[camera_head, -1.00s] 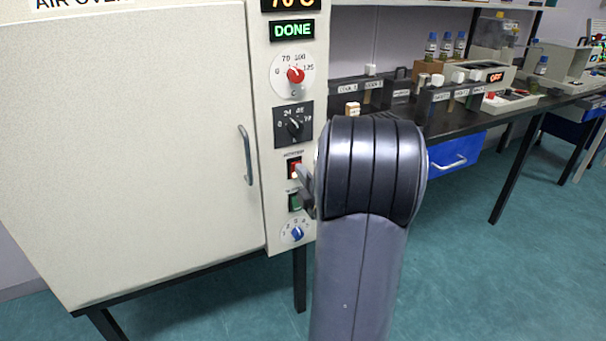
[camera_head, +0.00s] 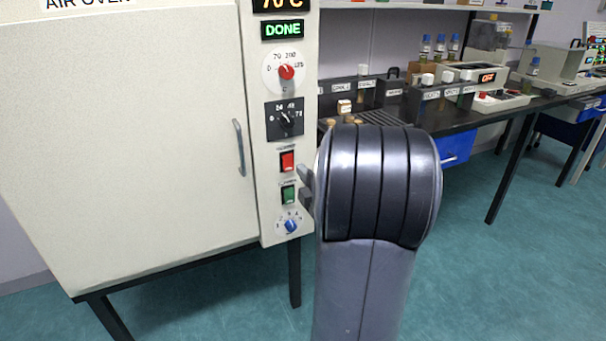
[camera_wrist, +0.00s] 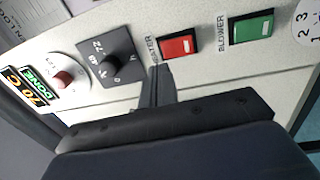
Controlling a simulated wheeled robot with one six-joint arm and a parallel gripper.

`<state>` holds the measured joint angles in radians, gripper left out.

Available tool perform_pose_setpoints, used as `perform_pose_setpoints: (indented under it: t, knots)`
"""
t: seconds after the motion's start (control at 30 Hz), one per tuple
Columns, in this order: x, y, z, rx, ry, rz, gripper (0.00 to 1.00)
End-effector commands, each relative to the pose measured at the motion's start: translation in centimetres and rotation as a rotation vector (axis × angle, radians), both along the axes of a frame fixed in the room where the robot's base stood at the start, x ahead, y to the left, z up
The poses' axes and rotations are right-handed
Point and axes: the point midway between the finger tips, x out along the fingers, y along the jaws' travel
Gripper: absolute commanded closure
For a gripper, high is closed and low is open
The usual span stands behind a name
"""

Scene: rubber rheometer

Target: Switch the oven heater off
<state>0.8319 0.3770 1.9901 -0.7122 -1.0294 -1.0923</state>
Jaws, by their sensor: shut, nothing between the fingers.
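The air oven (camera_head: 130,150) stands at the left with its door shut. Its right-hand panel carries the red heater switch (camera_head: 287,161), which also shows in the wrist view (camera_wrist: 178,46) beside the label ending "EATER". The green blower switch (camera_head: 289,195) sits below it, and it shows in the wrist view too (camera_wrist: 251,28). My gripper (camera_head: 304,182) is shut and empty just right of the panel, partly hidden by my wrist. In the wrist view my fingertips (camera_wrist: 158,72) are close to the heater switch's edge; I cannot tell whether they touch.
The panel also has a red dial (camera_head: 286,72), a black timer knob (camera_head: 286,121), a blue knob (camera_head: 291,226) and a green DONE display (camera_head: 282,30). A black bench (camera_head: 470,118) with bottles and instruments stands at the right. The floor before it is clear.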

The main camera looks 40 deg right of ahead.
Motion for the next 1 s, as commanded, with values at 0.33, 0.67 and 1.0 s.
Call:
perform_pose_setpoints:
  t: [0.33,0.67,1.0]
  knots:
    - [-5.8,1.3,0.9,0.0,0.001,-0.003,1.0]
    - [-7.9,1.9,1.1,0.0,0.001,0.001,1.0]
    - [-7.8,1.9,1.1,0.0,0.001,0.002,1.0]
